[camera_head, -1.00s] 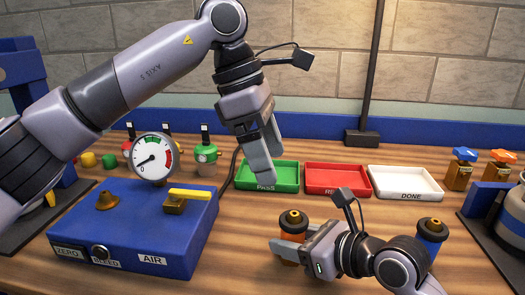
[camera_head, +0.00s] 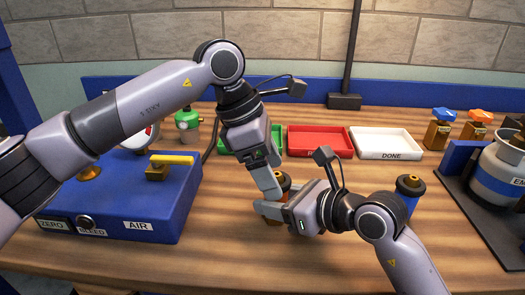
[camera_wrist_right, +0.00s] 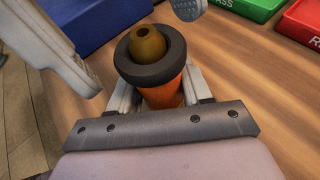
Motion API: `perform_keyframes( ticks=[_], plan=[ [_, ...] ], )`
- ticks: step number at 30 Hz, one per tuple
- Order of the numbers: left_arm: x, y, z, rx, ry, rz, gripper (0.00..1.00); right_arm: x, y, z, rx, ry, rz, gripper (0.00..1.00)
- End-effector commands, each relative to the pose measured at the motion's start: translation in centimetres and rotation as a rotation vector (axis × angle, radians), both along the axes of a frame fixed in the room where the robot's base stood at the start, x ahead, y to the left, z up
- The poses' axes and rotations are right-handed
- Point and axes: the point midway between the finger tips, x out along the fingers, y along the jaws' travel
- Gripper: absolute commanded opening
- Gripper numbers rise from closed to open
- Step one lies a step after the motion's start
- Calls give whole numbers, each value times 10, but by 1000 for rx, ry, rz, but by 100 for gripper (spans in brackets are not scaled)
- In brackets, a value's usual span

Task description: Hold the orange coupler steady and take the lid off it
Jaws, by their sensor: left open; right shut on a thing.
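The orange coupler (camera_wrist_right: 163,93) stands upright on the table, with a black collar (camera_wrist_right: 150,67) and a brass-coloured top (camera_wrist_right: 147,43). I cannot tell exactly which part is the lid. My right gripper (camera_head: 272,208) is shut on the orange body from the side, below the collar. My left gripper (camera_head: 274,184) is open, pointing down at the coupler's top. In the right wrist view its fingers show apart, one left of the top and one beyond it. In the head view the left finger covers part of the coupler.
A blue coupler (camera_head: 409,187) stands to the right behind my right arm. A blue box (camera_head: 120,205) with a yellow lever (camera_head: 172,160) is at left. Green (camera_head: 266,140), red (camera_head: 318,141) and white DONE (camera_head: 387,143) trays lie behind. A grey-blue cylinder (camera_head: 500,170) stands at right.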

Motion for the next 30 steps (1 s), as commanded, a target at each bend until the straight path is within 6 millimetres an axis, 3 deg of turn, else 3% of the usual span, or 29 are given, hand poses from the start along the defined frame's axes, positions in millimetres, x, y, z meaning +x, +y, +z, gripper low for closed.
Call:
perform_keyframes(
  ticks=[9,11,15,16,30],
  plan=[
    [0,-1,-3,0,0,-1,81,0,0,0,0,0,0,0],
    [0,-1,-3,0,0,-1,65,0,0,0,0,0,0,0],
    [0,-1,-3,0,0,-1,20,0,0,0,0,0,0,0],
    [0,-1,-3,0,0,-1,16,0,0,0,0,0,0,0],
    [0,-1,-1,-1,-1,-1,15,0,0,0,0,0,0,0]
  ],
)
